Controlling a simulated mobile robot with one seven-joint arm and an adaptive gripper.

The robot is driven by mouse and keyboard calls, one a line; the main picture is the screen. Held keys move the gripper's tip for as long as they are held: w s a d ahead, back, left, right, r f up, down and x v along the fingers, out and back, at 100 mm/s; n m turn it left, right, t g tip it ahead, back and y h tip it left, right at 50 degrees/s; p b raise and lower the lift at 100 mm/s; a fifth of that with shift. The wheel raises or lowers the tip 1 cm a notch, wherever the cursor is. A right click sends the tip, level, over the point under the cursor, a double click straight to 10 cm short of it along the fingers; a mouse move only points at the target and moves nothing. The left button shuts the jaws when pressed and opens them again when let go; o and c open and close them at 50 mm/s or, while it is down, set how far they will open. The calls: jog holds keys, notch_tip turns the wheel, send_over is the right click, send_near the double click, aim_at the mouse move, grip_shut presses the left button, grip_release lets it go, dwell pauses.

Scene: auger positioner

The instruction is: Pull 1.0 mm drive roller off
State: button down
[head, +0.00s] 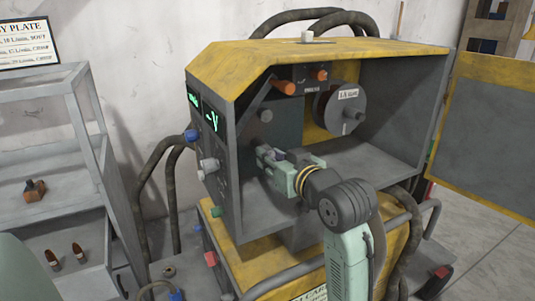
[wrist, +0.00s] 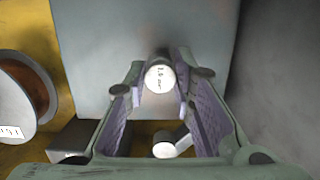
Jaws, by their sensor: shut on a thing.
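The drive roller (wrist: 160,77), a small pale disc with dark lettering too blurred to read for certain, shows between the fingertips in the wrist view. My gripper (wrist: 157,90) has its two purple-padded fingers on either side of it and is shut on it. In the head view my gripper (head: 272,162) is inside the open yellow and grey machine (head: 320,52), by the dark inner panel. The roller is hidden there by the fingers. Whether the roller still sits on its shaft cannot be told.
A wire spool (head: 340,108) hangs right of my gripper; it is at the left in the wrist view (wrist: 20,95). Orange knobs (head: 284,88) sit above. A second pale cylinder (wrist: 165,148) shows lower between the fingers. The yellow-edged door (head: 485,135) stands open. A shelf rack (head: 50,145) stands left.

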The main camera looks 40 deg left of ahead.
jog(key=shift+f+p+v, duration=0.15)
jog(key=shift+f+v, duration=0.1)
jog(key=shift+v, duration=1.25)
jog(key=shift+f+p+v, duration=0.15)
jog(key=shift+f+v, duration=0.05)
jog(key=shift+v, duration=1.25)
jog(key=shift+s+d, duration=0.1)
